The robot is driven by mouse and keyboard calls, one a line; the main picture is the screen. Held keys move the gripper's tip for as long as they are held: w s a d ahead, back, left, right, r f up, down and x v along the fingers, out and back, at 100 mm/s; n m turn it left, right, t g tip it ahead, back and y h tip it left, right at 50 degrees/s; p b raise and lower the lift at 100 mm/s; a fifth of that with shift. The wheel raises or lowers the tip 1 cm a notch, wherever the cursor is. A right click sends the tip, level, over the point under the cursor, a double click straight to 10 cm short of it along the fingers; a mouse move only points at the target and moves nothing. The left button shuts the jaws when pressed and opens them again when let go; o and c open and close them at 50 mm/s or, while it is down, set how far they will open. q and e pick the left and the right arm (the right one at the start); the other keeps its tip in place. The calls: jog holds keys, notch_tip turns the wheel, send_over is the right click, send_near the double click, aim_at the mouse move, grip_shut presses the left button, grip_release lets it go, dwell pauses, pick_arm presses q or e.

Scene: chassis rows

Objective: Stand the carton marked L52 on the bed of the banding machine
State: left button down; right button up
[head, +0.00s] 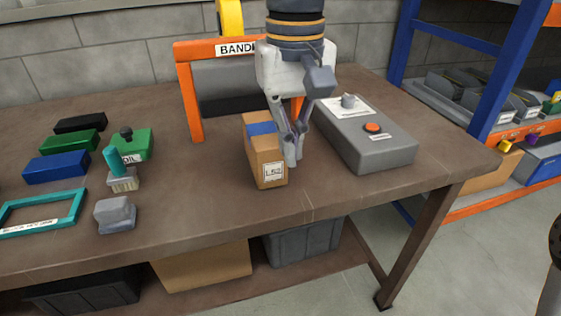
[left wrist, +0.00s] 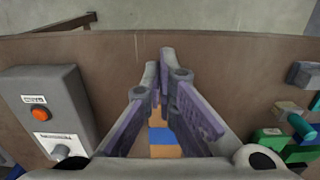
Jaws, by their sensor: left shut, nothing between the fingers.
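The carton marked L52 (head: 268,153) is a brown box with a blue band across its top and a white label on its front. It stands upright on the bench, in front of the orange arch of the banding machine (head: 190,100). My left gripper (head: 292,160) is shut and empty, low at the carton's right side in the head view; I cannot tell whether it touches it. In the left wrist view the shut fingers (left wrist: 164,62) partly hide the carton, whose blue band (left wrist: 162,136) shows between them. My arm hides part of the arch and its sign.
A grey control box (head: 375,145) with an orange button lies right of the carton. At the left are a stamp (head: 122,175), ink pads (head: 57,167), a teal frame (head: 45,212) and a grey block (head: 115,214). The bench front (head: 215,205) is clear.

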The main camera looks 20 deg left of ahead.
aim_at(288, 214)
pick_arm(q)
jog(key=f, duration=0.7)
jog(key=s+f+b, duration=0.1)
jog(key=f, duration=0.2)
jog(key=shift+f, duration=0.25)
jog(key=w, duration=0.1)
jog(key=w+a, duration=0.2)
jog(key=shift+w+r, duration=0.1)
jog(key=shift+r, duration=0.15)
jog(key=shift+w+a+r, duration=0.1)
jog(key=shift+w+a, duration=0.05)
pick_arm(e)
jog(key=s+f, duration=0.2)
jog(key=shift+s+g, duration=0.3)
jog(key=shift+r, duration=0.1)
